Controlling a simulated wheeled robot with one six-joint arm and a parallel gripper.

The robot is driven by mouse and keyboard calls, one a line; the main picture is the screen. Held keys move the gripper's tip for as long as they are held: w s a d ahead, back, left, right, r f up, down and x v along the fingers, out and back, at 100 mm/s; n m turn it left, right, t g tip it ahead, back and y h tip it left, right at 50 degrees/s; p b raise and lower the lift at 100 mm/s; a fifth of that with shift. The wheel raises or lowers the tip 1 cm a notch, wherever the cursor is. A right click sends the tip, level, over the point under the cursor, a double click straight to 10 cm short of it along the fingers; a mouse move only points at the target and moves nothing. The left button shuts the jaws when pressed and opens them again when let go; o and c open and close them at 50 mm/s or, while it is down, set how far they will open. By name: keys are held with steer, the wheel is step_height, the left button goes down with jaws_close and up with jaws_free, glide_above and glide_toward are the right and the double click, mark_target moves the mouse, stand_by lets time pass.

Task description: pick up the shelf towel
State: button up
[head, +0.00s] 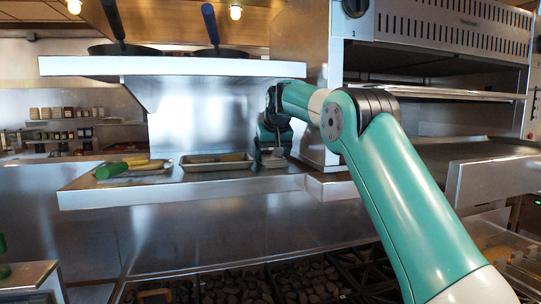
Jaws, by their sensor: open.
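I cannot clearly make out a towel in the head view. A small green item (111,171) lies at the left end of the lower steel shelf (130,193); it is too small to tell whether it is cloth. My gripper (272,160) is at the right part of this shelf, pointing down close to its surface, right of a shallow metal tray (216,166). The jaws are open. What lies directly beneath and behind the gripper is hidden by it.
Yellow items (143,163) lie beside the green one. An upper shelf (200,67) with two dark pans (218,52) overhangs the lower shelf. A steel oven unit (440,50) stands at right. Dark coals (230,284) lie below in the grill.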

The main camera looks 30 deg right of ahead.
steer(key=shift+f, duration=0.1)
steer(key=c, duration=0.7)
steer(key=shift+r, duration=0.2)
